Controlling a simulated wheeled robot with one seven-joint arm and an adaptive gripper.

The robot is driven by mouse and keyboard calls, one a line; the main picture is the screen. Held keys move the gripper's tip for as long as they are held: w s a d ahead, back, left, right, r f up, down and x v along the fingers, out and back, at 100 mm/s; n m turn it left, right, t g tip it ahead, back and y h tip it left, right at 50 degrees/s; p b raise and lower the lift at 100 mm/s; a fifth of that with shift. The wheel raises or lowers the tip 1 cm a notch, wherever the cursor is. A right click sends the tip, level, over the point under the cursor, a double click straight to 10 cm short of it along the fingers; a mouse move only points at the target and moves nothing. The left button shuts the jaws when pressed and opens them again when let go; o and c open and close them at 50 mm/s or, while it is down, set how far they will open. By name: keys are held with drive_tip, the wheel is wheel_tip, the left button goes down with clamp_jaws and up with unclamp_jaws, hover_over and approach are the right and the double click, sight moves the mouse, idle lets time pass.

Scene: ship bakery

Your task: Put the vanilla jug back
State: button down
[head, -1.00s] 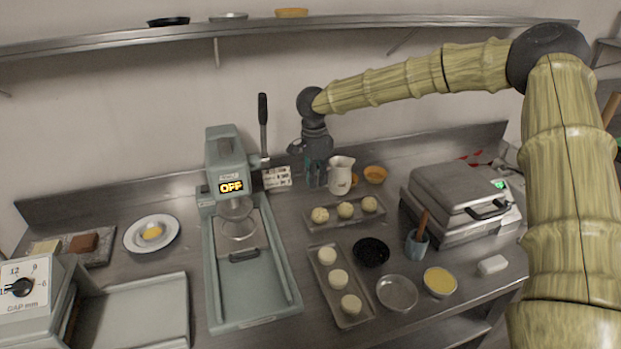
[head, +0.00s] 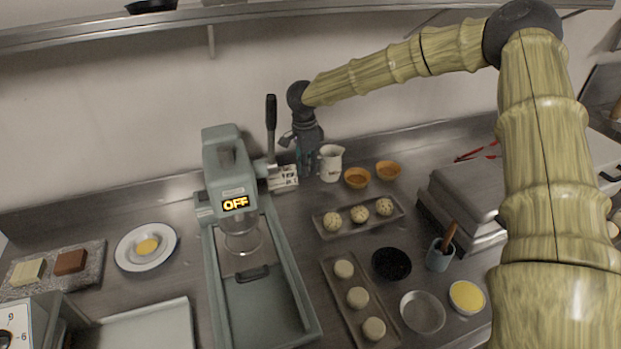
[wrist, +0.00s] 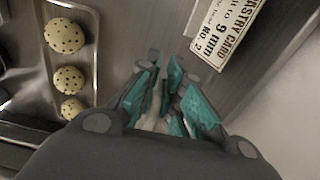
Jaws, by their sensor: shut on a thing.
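The vanilla jug (head: 331,163) is a small white jug in the head view, near the back wall, with its spout to the right. My gripper (head: 306,162) is at its left side, shut on it. In the wrist view the teal fingertips of my gripper (wrist: 160,100) close around a pale piece of the jug (wrist: 157,112); most of the jug is hidden there. I cannot tell whether its base touches the counter.
A pastry card (head: 284,178) stands just left of my gripper, beside the press (head: 230,175) and its lever. Two orange bowls (head: 357,178) (head: 388,170) stand right of the jug. A tray of speckled dough balls (head: 335,236) lies in front.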

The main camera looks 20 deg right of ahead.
drive_tip(key=shift+f+p, duration=0.65)
drive_tip(key=shift+f, duration=1.95)
drive_tip(key=shift+s, duration=0.1)
drive_tip(key=c, duration=1.5)
unclamp_jaws()
drive_tip(key=shift+c, duration=0.2)
wheel_tip(320, 180, up, 12)
drive_tip(key=b, duration=0.3)
drive_tip(key=shift+a, duration=0.25)
